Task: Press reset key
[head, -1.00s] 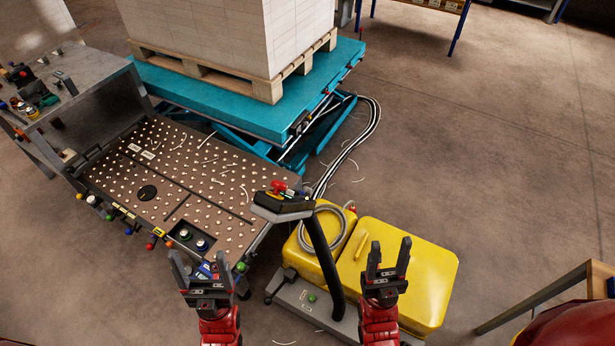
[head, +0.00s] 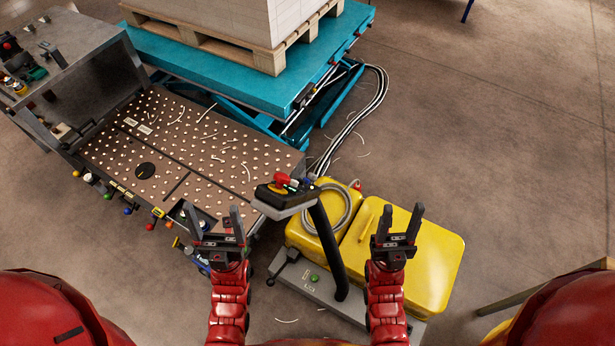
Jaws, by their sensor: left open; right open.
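A small black control box (head: 288,194) tops a curved black post that rises beside the yellow unit. It carries a red mushroom button (head: 282,179) and some smaller controls, too small to tell which is the reset key. My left gripper (head: 221,225) is open and empty, in front of the ball table's near edge and left of the control box. My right gripper (head: 399,222) is open and empty, in front of the yellow unit and right of the control box. Neither gripper touches the box.
A yellow unit (head: 430,262) with a coiled grey hose stands on a grey base at the centre right. The ball-studded table (head: 200,170) is at left, with coloured knobs along its front. A teal lift table (head: 180,60) bears a pallet of paper.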

